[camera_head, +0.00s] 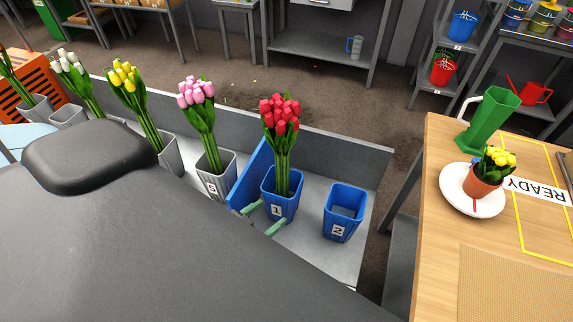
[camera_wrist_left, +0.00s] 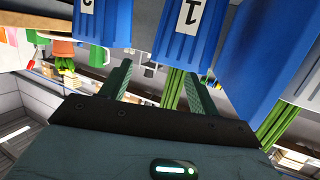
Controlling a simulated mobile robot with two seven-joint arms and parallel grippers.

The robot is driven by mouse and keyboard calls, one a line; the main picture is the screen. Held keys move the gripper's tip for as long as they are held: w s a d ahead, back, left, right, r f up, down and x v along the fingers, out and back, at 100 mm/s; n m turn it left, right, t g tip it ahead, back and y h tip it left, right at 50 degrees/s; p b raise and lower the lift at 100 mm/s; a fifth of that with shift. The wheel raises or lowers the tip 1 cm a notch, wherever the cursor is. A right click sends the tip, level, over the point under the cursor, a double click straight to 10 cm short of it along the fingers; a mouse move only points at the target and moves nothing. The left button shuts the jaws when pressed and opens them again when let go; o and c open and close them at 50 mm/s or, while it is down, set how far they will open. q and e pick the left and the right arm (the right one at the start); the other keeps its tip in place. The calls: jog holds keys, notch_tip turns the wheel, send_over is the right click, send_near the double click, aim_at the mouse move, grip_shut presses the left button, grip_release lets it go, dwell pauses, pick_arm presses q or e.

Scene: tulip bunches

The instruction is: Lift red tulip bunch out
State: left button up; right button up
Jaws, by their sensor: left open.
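The red tulip bunch (camera_head: 282,135) stands upright in the blue bucket marked 1 (camera_head: 279,207), its green stems going down inside the rim. My left gripper (camera_head: 263,218) is open and empty, its two green fingers at the near side of bucket 1; most of its arm is hidden behind my dark body. In the left wrist view, which is upside down, the open fingers (camera_wrist_left: 156,67) point toward bucket 1 (camera_wrist_left: 187,30), and green stems (camera_wrist_left: 173,90) show between them; whether they touch anything I cannot tell. My right gripper is not in view.
Blue bucket 2 (camera_head: 342,215), without flowers, stands to the right. A blue divider (camera_head: 250,172) and a grey bucket of pink tulips (camera_head: 215,178) are to the left. A grey back wall (camera_head: 335,150) runs behind. A wooden table (camera_head: 440,255) holds a potted yellow plant (camera_head: 484,183).

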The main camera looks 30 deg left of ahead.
aim_at(277, 169)
pick_arm(q)
jog(key=w+a+r+t, duration=0.1)
jog(key=w+r, duration=0.1)
jog(key=w+a+r+t, duration=0.1)
jog(key=r, duration=0.1)
jog(key=w+a+r, duration=0.1)
jog(key=w+r, duration=0.1)
jog(key=shift+w+r+t, duration=0.1)
jog(key=shift+w+t, duration=0.2)
jog(key=shift+t, duration=0.1)
jog(key=shift+w+a+r+y, duration=0.1)
jog(key=shift+r+y, duration=0.1)
jog(key=shift+y, duration=0.1)
jog(key=shift+w, duration=0.2)
jog(key=shift+w+r, duration=0.1)
jog(key=shift+w, duration=1.5)
jog(key=w, duration=0.4)
jog(key=shift+w+f+p, duration=0.1)
jog(key=shift+f+p, duration=0.1)
jog(key=shift+p, duration=0.1)
